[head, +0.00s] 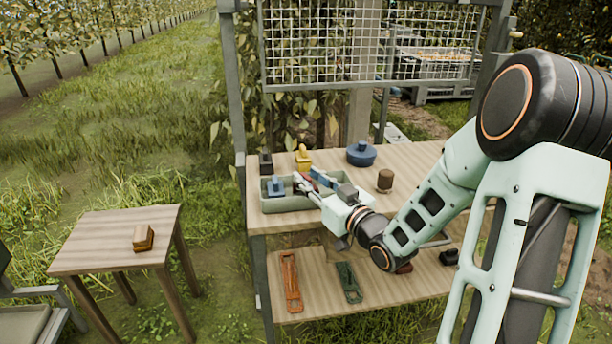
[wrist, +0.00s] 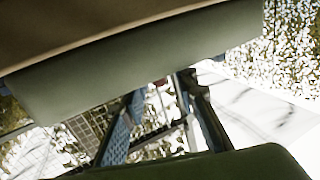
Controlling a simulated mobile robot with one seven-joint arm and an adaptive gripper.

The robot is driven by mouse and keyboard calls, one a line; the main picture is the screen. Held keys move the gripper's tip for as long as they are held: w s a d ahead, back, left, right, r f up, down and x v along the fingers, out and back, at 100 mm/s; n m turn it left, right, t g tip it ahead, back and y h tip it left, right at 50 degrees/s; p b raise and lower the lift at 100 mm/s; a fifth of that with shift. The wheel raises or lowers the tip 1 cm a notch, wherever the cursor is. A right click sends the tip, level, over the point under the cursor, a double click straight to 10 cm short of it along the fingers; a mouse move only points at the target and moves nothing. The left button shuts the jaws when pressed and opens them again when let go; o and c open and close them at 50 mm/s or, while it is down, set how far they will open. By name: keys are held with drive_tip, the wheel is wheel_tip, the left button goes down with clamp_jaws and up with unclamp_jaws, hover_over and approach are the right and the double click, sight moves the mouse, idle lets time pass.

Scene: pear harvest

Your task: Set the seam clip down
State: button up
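My gripper (head: 303,184) is low over a grey-green tray (head: 288,204) on the wooden workbench (head: 415,157). In the head view I cannot make out the gap between its fingers. A blue handled piece (head: 276,187) lies in the tray's left part. A blue and red piece (head: 321,177) shows just behind the gripper; I cannot tell whether it is touched. No piece can be named for sure as the seam clip. The wrist view is mostly filled by broad grey-green surfaces (wrist: 130,70), with narrow blue-grey bars (wrist: 118,135) and a small red spot between them.
A yellow-handled block (head: 303,158), a dark block (head: 265,163), a blue lidded pot (head: 361,153) and a brown cylinder (head: 385,180) stand around the tray. The lower shelf holds orange (head: 290,280) and green (head: 348,282) tools. A side table (head: 110,248) bears a small brown-yellow block (head: 143,238).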

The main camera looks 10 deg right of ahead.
drive_tip(key=p+v, duration=0.1)
drive_tip(key=v, duration=0.7)
drive_tip(key=shift+d+r, duration=0.1)
drive_tip(key=shift+r, duration=0.1)
drive_tip(key=p+v, duration=0.2)
drive_tip(key=shift+s+f+p, duration=0.2)
drive_tip(key=shift+f+p, duration=0.05)
drive_tip(key=shift+p, duration=0.05)
